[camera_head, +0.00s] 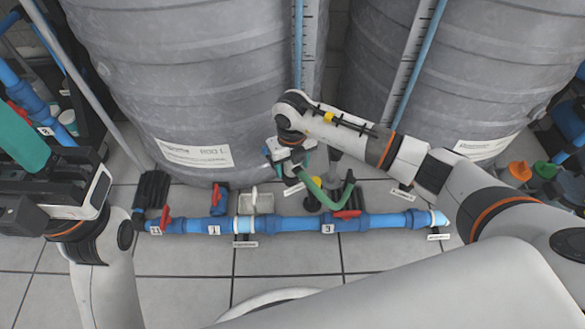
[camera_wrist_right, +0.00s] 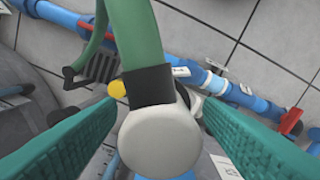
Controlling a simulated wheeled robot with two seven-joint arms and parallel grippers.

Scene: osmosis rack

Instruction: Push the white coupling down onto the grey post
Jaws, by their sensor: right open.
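In the right wrist view a pale, rounded piece, which looks like the white coupling (camera_wrist_right: 158,138), sits between the green fingers of my right gripper (camera_wrist_right: 155,112). A black collar joins it to a green hose (camera_wrist_right: 140,35). The fingers are open, one on each side, with gaps visible. In the head view my right gripper (camera_head: 290,168) is low in front of the tanks, at the hose's (camera_head: 312,188) end. The coupling is hidden there. I cannot make out the grey post or whether the coupling touches it. My left gripper (camera_head: 22,140) is at the far left, away from the hose; its jaw gap is unclear.
A blue pipe (camera_head: 285,224) with red valve handles runs along the tiled floor before two large grey tanks (camera_head: 190,80). A yellow knob (camera_wrist_right: 117,88) is close to the left finger. Orange and green cones (camera_head: 519,170) stand at right. Front floor is partly clear.

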